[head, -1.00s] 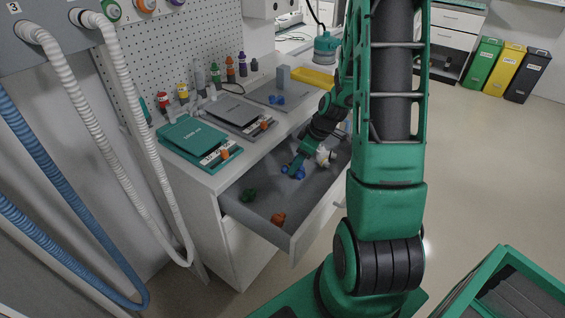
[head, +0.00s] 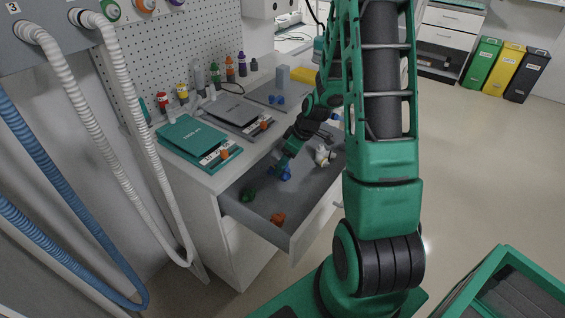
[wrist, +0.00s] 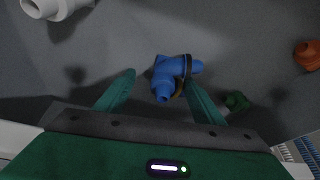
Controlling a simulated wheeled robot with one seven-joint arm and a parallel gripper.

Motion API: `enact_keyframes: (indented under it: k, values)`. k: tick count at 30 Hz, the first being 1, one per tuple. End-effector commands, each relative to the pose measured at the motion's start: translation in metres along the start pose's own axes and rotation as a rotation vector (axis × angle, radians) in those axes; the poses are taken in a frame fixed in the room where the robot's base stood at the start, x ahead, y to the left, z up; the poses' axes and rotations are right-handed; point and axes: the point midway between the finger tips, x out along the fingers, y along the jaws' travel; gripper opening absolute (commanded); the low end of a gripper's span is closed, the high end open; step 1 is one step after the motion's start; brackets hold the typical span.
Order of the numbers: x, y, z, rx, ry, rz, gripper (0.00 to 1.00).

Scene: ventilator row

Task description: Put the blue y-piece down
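The blue y-piece (head: 286,174) is in the open grey drawer (head: 262,200), towards its middle. The right finger is close to the piece; a gap shows on the left. I cannot tell whether that finger touches it. In the head view my gripper (head: 279,167) is low over the drawer, right at the piece.
The drawer also holds a green piece (head: 247,195), an orange piece (head: 278,219) and a white piece (head: 323,155). Folders, small bottles and another blue piece (head: 277,99) stand on the counter above. Bare drawer floor surrounds the blue y-piece.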

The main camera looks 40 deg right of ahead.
Motion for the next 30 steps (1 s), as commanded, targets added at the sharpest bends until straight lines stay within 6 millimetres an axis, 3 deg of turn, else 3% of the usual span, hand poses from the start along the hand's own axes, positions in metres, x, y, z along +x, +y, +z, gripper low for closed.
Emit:
enact_keyframes:
  k: [8,13,30]
  values:
    - [-0.001,0.0,0.0,0.0,0.0,0.0,0.62]
    - [-0.013,0.001,-0.001,-0.001,0.001,0.003,0.62]
    - [-0.106,0.0,-0.001,-0.001,0.001,0.002,0.62]
